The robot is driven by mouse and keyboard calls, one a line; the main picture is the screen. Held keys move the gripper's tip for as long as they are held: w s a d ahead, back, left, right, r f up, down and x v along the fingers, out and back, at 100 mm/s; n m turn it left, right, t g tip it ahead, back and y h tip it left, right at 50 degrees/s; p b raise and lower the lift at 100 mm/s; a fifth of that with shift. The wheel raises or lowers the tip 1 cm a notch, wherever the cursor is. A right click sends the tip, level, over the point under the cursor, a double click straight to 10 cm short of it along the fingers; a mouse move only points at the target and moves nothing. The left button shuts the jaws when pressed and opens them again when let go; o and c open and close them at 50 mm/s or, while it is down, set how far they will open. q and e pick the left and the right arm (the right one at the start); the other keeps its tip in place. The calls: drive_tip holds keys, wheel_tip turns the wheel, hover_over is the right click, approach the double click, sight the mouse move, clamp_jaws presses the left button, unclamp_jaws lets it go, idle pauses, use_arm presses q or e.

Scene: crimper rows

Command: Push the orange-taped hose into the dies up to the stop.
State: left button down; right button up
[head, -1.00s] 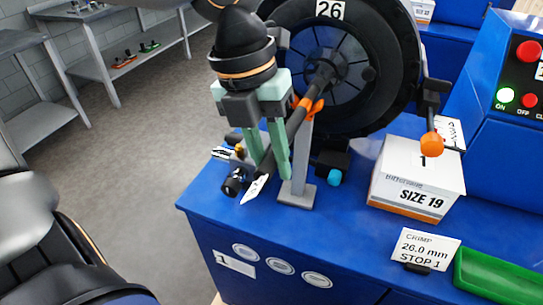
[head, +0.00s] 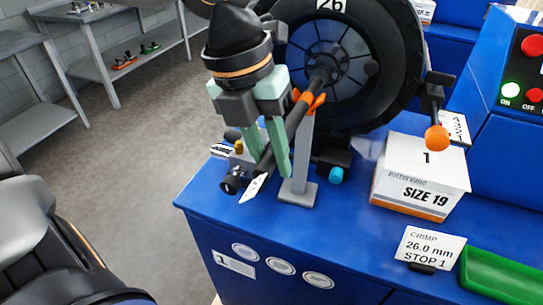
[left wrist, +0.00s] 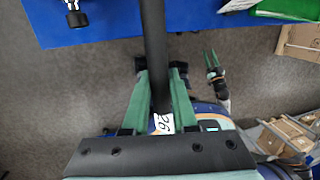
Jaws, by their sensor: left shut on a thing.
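My left gripper (head: 279,160) is shut on a dark hose (head: 318,84), in front of the crimper's round head. The hose slants up to the right, over an orange-topped grey stand (head: 300,165), to the dies (head: 327,65) at the centre of the head. Orange shows on the hose near the stand top; I cannot tell tape from stand there. How deep the hose end sits is hidden. In the left wrist view the hose (left wrist: 154,50) runs between the green fingers, with a "26" tag (left wrist: 162,123). My right gripper (left wrist: 211,58) shows there, open and empty, away from the hose.
A SIZE 19 box (head: 421,180) stands right of the head on the blue bench (head: 345,235). A sign (head: 430,248) reads CRIMP 26.0 mm STOP 1. A green tray (head: 505,272) lies at the right. An orange-knobbed lever (head: 437,137) sticks out near the box.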

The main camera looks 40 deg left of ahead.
sight(290, 119)
use_arm(q)
drive_tip(key=shift+f+b, duration=0.4)
drive_tip(key=shift+b, duration=0.2)
drive_tip(key=shift+w+a, duration=0.1)
idle(0.5)
drive_tip(key=shift+w+a, duration=0.3)
drive_tip(key=shift+w, duration=0.75)
drive_tip(key=shift+w+a, duration=0.25)
drive_tip(key=shift+w, duration=0.75)
drive_tip(key=shift+w+a+r+p, duration=0.1)
drive_tip(key=shift+w+a+p, duration=0.1)
drive_tip(key=shift+w, duration=0.7)
drive_tip(key=shift+w+a+p, duration=0.15)
drive_tip(key=shift+w, duration=0.7)
drive_tip(key=shift+r, duration=0.25)
